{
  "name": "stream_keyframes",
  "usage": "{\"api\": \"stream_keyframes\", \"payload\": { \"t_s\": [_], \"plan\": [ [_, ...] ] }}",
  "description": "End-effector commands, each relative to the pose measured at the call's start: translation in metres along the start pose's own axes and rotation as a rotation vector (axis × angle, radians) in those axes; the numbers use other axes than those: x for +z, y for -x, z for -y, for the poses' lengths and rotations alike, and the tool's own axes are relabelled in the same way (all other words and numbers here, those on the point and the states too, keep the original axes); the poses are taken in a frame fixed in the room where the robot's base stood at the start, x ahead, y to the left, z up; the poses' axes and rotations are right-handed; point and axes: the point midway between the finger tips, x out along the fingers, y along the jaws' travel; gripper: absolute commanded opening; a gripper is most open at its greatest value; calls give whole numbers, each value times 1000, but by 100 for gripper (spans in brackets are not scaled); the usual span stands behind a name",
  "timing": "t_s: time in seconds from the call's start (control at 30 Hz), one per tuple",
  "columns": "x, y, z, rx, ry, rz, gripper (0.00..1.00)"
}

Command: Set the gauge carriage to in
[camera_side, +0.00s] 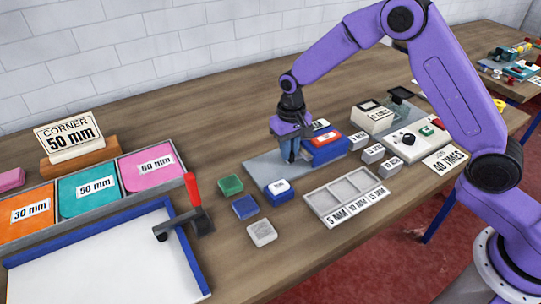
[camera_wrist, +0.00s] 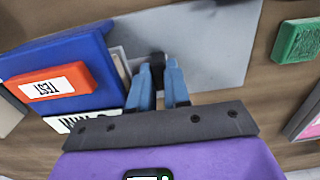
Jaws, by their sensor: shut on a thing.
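The body also shows at the left of the wrist view (camera_wrist: 88,48). My gripper (camera_side: 292,156) points down over the plate, just left of the body in the side view. In the wrist view, its blue fingers (camera_wrist: 159,72) are shut on a small black knob (camera_wrist: 157,58), which appears to belong to the gauge carriage. The fingers hide most of the knob. The rest of the carriage and any in or out marking cannot be made out.
Green (camera_side: 230,185), blue (camera_side: 245,207) and white (camera_side: 262,233) blocks lie left of the plate. A labelled grey tray (camera_side: 347,196) lies in front. A red-handled tool (camera_side: 194,190) stands at the blue-edged board. A control box (camera_side: 408,139) is to the right.

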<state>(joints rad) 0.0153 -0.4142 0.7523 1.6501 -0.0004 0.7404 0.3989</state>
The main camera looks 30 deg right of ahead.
Motion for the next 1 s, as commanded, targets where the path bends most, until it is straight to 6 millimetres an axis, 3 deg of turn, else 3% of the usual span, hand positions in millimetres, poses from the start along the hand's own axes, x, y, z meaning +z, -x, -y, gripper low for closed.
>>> {"api": "stream_keyframes", "payload": {
  "t_s": [0.1, 0.37, 0.4, 0.47, 0.5, 1.0],
  "plan": [
    [0, 1, -10, 0, -2, -1, 0],
    [-1, 1, -13, 2, -2, -1, 0],
    [-1, 1, -14, 3, -2, 0, 20],
    [-1, 1, -14, 3, -3, 0, 40],
    [-1, 0, -14, 3, -3, 0, 43],
    [-1, 0, -12, 4, -4, 2, 43]
  ]
}}
